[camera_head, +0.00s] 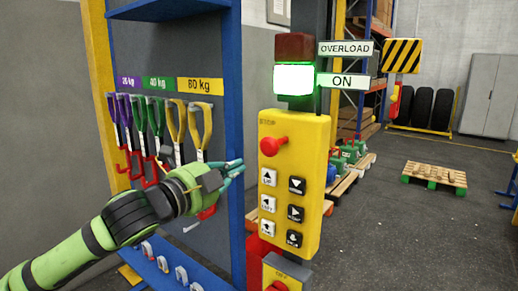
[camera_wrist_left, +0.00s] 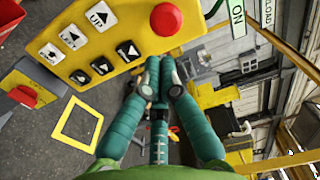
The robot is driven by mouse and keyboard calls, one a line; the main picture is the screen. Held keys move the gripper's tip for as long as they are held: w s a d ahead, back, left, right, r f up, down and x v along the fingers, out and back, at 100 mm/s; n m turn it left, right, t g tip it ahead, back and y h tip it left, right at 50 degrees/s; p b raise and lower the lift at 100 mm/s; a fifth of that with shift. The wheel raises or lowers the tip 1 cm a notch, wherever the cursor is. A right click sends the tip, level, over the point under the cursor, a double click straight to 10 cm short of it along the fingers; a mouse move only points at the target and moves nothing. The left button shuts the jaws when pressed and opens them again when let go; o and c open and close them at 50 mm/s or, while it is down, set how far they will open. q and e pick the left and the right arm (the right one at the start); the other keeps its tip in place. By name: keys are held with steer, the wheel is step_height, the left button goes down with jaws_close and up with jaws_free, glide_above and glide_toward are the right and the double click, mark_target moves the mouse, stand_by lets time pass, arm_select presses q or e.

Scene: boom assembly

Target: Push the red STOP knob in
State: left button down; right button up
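The red STOP knob (camera_head: 270,146) sticks out of the upper part of the yellow control box (camera_head: 293,140), under a label reading STOP. It also shows in the left wrist view (camera_wrist_left: 166,19), at the top of the box. My left gripper (camera_head: 238,166) is just left of the box and a little below the knob, apart from it in the picture. In the left wrist view, its teal fingers (camera_wrist_left: 160,66) are drawn together with nothing between them, and their tips point toward the knob. My right gripper is in neither view.
Arrow buttons (camera_head: 296,185) sit below the knob. Above the box, a green lamp (camera_head: 294,79) is lit beside an ON sign. A blue rack (camera_head: 233,110) with hooks stands close behind my left arm. A lower yellow box (camera_head: 287,272) has another red button.

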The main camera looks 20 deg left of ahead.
mark_target(267, 153)
arm_select(q)
steer(key=p+x, duration=0.3)
steer(key=x, duration=0.4)
steer(key=shift+w+d+r+p, duration=0.1)
steer(key=shift+w+d+p, duration=0.05)
steer(key=shift+w+p, duration=0.2)
steer(key=shift+w+d, duration=0.15)
steer(key=shift+w, duration=0.3)
